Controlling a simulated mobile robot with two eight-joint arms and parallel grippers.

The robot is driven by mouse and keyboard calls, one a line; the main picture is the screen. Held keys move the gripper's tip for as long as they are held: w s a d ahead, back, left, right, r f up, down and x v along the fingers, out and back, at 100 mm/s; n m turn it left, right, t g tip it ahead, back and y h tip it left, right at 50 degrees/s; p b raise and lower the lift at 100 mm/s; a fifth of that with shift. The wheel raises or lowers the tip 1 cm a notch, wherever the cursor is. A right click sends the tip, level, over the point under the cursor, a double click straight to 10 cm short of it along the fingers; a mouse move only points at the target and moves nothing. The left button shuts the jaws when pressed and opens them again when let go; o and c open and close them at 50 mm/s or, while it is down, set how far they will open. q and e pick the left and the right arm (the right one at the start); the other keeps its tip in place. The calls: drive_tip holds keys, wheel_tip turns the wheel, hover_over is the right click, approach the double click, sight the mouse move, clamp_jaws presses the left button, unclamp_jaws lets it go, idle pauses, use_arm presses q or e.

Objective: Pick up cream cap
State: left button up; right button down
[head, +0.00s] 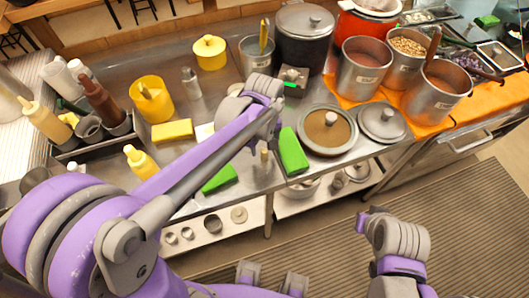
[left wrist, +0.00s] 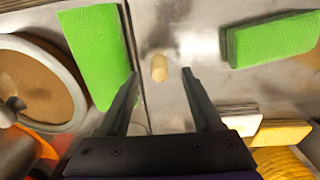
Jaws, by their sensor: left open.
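The cream cap (head: 264,156) is a small beige cylinder standing on the steel counter, between two green sponges. In the left wrist view the cap (left wrist: 160,68) shows between the tips of my left gripper (left wrist: 161,74), apart from both fingers. The left gripper is open and empty. In the head view my left arm reaches over the counter, and its fingers are hard to make out there. My right arm's end (head: 372,218) is at the lower right, over the floor; its jaws are not clear.
A green sponge (head: 293,151) lies just right of the cap and another green sponge (head: 219,179) lies left. A yellow sponge (head: 172,131) and bottles stand left.

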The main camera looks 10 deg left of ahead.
use_arm(q)
wheel_tip(320, 180, down, 2)
drive_tip(key=shift+f, duration=0.2)
drive_tip(key=c, duration=0.9)
drive_tip(key=shift+r, duration=0.1)
drive_tip(key=shift+c, duration=0.2)
